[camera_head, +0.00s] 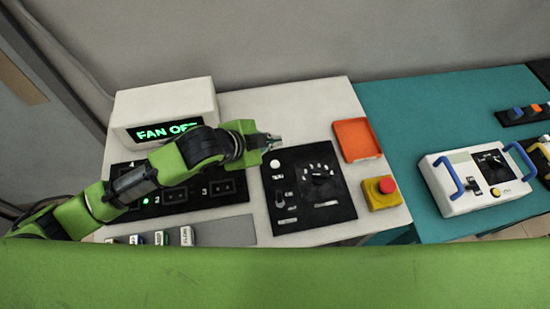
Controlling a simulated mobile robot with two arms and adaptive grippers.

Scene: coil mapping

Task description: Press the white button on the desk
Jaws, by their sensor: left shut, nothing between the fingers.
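A small round white button (275,163) sits near the upper left corner of a black control panel (325,217) on the light desk (299,102). My left arm reaches in from the left across the desk. My left gripper (276,139) is shut and empty. Its tip shows just above the white button in the picture, apart from it; its exact height over the desk is hard to tell. A white box with a green lit display (163,106) reads "FAN OF…", its end covered by my arm. My right gripper is not in view.
An orange tray (356,139) and a yellow box with a red button (381,193) stand to the panel's right. My arm partly covers another black panel (230,193). A white device with blue handles (477,179) stands on the teal table (405,113).

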